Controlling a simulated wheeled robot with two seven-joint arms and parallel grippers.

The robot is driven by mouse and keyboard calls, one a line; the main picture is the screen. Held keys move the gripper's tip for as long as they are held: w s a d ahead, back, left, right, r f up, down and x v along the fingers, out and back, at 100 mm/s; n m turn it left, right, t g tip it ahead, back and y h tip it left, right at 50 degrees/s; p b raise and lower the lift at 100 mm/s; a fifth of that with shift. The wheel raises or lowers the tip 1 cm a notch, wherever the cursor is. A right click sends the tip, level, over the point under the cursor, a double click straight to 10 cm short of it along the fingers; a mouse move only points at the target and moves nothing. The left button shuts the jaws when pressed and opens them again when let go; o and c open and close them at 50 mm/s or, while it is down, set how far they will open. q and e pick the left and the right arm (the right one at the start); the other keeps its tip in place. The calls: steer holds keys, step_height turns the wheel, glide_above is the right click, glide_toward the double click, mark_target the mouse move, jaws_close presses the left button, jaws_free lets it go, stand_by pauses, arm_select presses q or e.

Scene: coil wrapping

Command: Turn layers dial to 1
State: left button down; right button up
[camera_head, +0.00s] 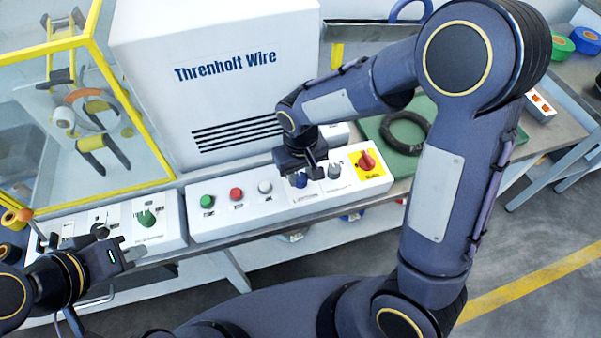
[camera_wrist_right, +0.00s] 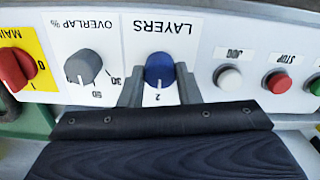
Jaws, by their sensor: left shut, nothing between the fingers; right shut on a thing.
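The blue layers dial (camera_wrist_right: 159,69) sits under the upside-down LAYERS label in the right wrist view. The figure 2 shows right at its lower edge in that view; other marks around it are hidden by the fingers. My right gripper (camera_wrist_right: 159,84) is shut on the dial, with one grey finger on each side. In the head view the blue dial (camera_head: 299,181) is partly covered by my right gripper (camera_head: 308,172). My left gripper (camera_head: 134,257) is shut and empty, low at the left, in front of the left control box.
The grey overlap dial (camera_wrist_right: 84,66) and red main switch (camera_wrist_right: 15,69) sit beside the layers dial. The jog button (camera_wrist_right: 229,78) and red stop button (camera_wrist_right: 278,83) are on its other side. A black coil (camera_head: 404,132) lies on a green mat (camera_head: 373,131).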

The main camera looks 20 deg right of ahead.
mark_target(301, 177)
steer(key=n, duration=0.6)
steer(key=shift+n, duration=0.3)
steer(key=n, duration=0.5)
steer(key=shift+r, duration=0.1)
stand_by(0.3)
steer(key=o, duration=1)
step_height(301, 177, up, 8)
steer(key=shift+f, duration=0.15)
